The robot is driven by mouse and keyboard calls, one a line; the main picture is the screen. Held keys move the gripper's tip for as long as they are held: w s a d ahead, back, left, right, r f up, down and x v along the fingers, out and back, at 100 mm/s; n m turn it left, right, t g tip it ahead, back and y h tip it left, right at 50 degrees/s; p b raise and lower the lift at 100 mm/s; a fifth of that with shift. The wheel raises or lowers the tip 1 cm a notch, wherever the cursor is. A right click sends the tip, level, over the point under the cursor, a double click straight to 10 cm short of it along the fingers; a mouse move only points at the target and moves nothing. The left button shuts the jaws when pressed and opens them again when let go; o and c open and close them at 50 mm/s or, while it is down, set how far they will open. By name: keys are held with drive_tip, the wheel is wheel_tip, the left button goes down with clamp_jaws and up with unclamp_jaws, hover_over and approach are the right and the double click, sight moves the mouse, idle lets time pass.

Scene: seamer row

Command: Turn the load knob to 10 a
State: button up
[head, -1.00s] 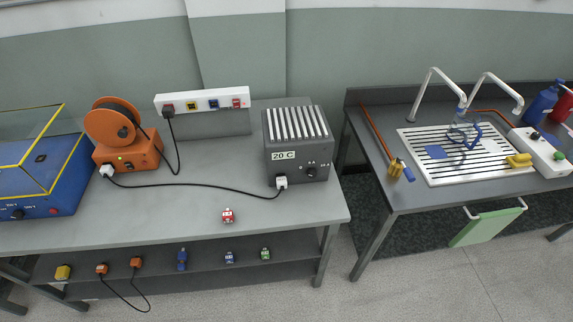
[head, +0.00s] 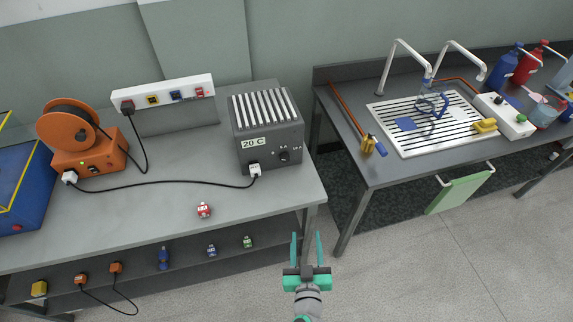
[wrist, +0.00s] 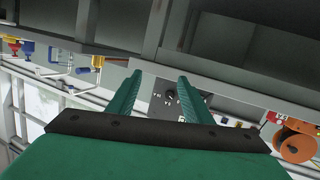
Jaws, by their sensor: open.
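The load knob (head: 284,157) is a small dark round knob on the front face of a grey box (head: 268,145) with white ribs on top and a "20 C" label. The knob's exact setting is too small to read. In the wrist view the knob (wrist: 170,95) shows between the fingers, some way beyond them. My gripper (head: 307,236) is open and empty. In the head view it is over the floor in front of the bench, lower in the picture than the box and apart from it.
A white plug (head: 255,170) with a black cable sits on the box's front, left of the knob. The cable runs to an orange reel (head: 88,160). A red plug (head: 204,210) lies on the bench top. A sink table (head: 350,142) stands right, across a gap of floor.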

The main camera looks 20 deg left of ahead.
sight(286, 160)
drive_tip(key=w+a+r+n+y, duration=0.1)
drive_tip(key=w+a+r, duration=0.1)
drive_tip(key=w, duration=0.1)
drive_tip(key=w+a+r+n+y, duration=0.2)
drive_tip(key=w+r, duration=0.1)
drive_tip(key=w, duration=0.1)
drive_tip(key=w+a+r+n+y, duration=0.2)
drive_tip(key=w+r, duration=0.1)
drive_tip(key=w, duration=0.1)
drive_tip(key=shift+w+a+r, duration=0.1)
drive_tip(key=shift+a, duration=0.25)
drive_tip(key=x, duration=1)
drive_tip(key=shift+w+a+r, duration=0.1)
drive_tip(key=shift+w+a, duration=0.1)
drive_tip(key=shift+a, duration=0.05)
drive_tip(key=c, duration=1.1)
